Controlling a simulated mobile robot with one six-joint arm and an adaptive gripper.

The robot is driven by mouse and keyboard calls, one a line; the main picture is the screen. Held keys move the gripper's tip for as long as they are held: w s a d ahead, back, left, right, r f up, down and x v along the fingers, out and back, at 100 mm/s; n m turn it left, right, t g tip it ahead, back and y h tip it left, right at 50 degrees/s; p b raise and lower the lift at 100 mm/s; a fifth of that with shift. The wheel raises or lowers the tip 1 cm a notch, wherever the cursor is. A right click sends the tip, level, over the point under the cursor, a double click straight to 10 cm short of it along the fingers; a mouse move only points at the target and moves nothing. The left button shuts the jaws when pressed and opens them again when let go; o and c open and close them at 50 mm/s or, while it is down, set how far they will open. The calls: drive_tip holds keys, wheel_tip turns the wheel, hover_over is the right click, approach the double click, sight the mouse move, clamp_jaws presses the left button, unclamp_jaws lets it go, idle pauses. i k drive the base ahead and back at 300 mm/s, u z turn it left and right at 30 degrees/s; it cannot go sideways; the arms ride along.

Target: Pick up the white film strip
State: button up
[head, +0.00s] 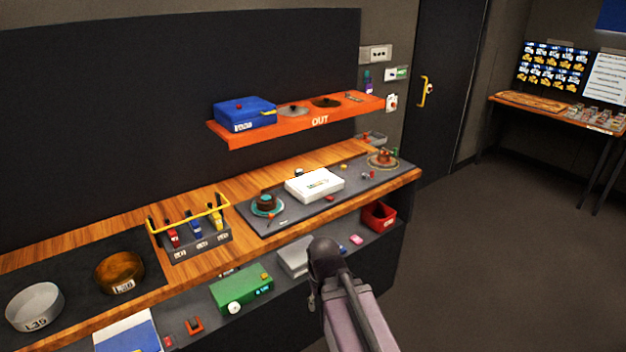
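I cannot identify the white film strip with certainty. A small thin pale piece (283,222) lies on the dark mat (335,194) of the wooden workbench, in front of a dark round object on a teal dish (266,205). It is too small to tell what it is. My arm rises from the bottom edge, right of centre, and ends in a dark rounded part in front of the lower shelf. I cannot make out any gripper fingers or anything held.
A white box (314,184) sits on the mat. An orange shelf (352,109) with a blue box (245,113) hangs above. A yellow-handled caddy (194,242) and two bowls stand left. A green device (241,287) and red bin (378,215) are on the lower shelf. Floor at right is clear.

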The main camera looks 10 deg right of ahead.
sight(326, 179)
drive_tip(key=u, duration=0.05)
drive_tip(key=i, duration=1)
drive_tip(key=z, duration=0.5)
